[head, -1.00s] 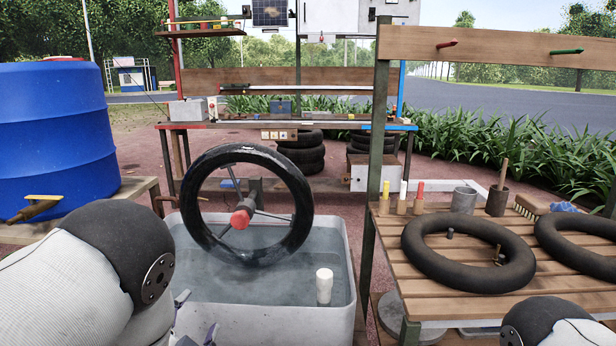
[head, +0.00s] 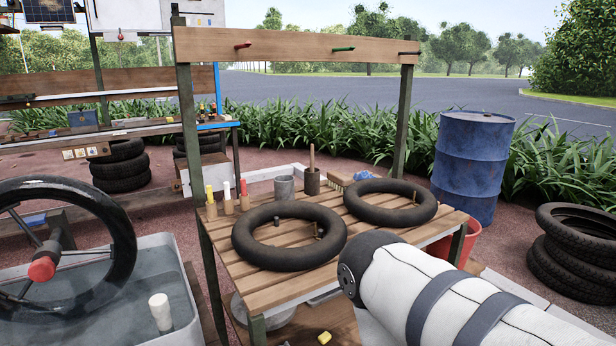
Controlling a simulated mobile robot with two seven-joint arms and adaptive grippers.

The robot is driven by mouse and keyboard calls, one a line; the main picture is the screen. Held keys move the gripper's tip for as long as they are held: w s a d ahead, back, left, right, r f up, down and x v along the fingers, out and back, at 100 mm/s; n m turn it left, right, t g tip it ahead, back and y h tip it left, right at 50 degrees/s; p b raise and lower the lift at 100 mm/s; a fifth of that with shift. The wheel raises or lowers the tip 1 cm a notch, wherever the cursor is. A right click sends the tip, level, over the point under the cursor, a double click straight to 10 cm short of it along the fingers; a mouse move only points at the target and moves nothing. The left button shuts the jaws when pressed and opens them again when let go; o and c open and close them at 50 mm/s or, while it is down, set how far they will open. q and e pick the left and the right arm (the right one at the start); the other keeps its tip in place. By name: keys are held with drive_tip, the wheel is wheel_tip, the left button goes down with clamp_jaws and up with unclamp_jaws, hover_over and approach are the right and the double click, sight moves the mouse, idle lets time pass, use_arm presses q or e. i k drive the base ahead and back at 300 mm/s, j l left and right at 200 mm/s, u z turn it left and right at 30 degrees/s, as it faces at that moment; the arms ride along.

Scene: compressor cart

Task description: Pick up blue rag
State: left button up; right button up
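The blue rag (head: 366,174) is a small crumpled blue patch at the back of the slatted wooden table (head: 285,290). It lies behind the right inner tube (head: 425,203) and just right of a brush (head: 340,181), partly hidden by the tube. My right arm comes in from the lower right in front of the table, but its gripper is not in view. My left arm and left gripper are out of the picture.
Another inner tube (head: 246,240) lies on the table's left half. A metal cup (head: 285,188) and a wooden pot with a stick (head: 312,181) stand behind it. A post-and-plank frame (head: 300,44) rises above the table. A water tub (head: 190,300) stands left; a blue drum (head: 470,170) stands right.

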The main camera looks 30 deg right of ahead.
sight(362, 175)
drive_tip(key=z, duration=1.25)
drive_tip(key=i+l, duration=0.2)
drive_tip(key=l, duration=0.2)
drive_tip(key=i+l+z, duration=0.1)
drive_tip(key=l, duration=0.3)
drive_tip(key=i+l, duration=0.3)
drive_tip(key=i+l+z, duration=0.1)
drive_tip(key=l, duration=0.4)
drive_tip(key=i, duration=0.1)
